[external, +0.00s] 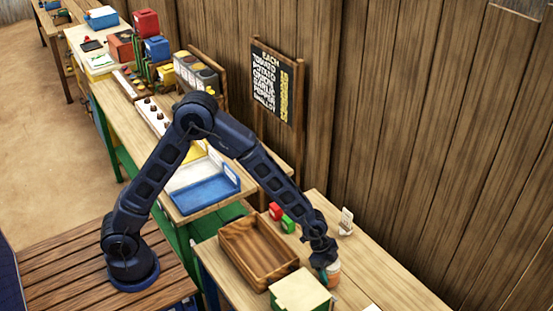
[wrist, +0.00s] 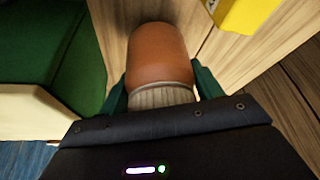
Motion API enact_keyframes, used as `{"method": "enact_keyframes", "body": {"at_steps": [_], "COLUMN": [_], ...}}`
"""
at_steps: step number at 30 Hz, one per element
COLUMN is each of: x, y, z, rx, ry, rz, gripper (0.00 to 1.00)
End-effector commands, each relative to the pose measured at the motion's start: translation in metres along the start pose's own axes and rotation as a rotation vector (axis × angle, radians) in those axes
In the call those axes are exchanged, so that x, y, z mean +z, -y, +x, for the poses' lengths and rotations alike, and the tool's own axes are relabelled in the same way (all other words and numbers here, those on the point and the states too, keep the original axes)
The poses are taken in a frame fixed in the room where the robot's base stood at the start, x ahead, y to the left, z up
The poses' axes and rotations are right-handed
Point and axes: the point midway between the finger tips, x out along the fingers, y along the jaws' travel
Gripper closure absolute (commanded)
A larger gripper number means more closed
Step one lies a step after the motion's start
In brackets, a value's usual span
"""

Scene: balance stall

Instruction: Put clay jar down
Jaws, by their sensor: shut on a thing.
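The clay jar (wrist: 158,55) is orange-brown with a pale ribbed neck or lid; in the wrist view its body lies just beyond the fingers. My gripper (wrist: 160,92) is shut on it, with a green fingertip on each side of the pale part. In the external view the jar (external: 333,271) shows small under my gripper (external: 325,262), at the right side of the near table. The jar is over the wooden tabletop (external: 375,275); I cannot tell whether its base touches the wood.
An empty wooden tray (external: 258,252) stands left of my gripper. A green box with a cream top (external: 300,290) is close beside the jar. The tabletop right of the jar is mostly clear.

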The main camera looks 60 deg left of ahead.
Motion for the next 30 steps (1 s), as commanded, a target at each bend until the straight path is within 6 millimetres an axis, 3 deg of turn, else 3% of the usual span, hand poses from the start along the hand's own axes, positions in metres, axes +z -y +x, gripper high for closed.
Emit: {"method": "enact_keyframes", "body": {"at_steps": [4,16,17,19,30], "x": [0.007,0.009,0.009,0.009,0.007], "y": [0.0,0.0,0.0,0.0,0.0], "z": [0.017,0.021,0.021,0.021,0.018], "rx": [0.001,0.0,0.0,0.0,0.0], "ry": [0.001,-0.001,0.0,0.0,-0.001], "rz": [-0.002,-0.001,-0.001,-0.001,-0.001], "gripper": [0.66,0.66,0.29,0.16,0.13]}}
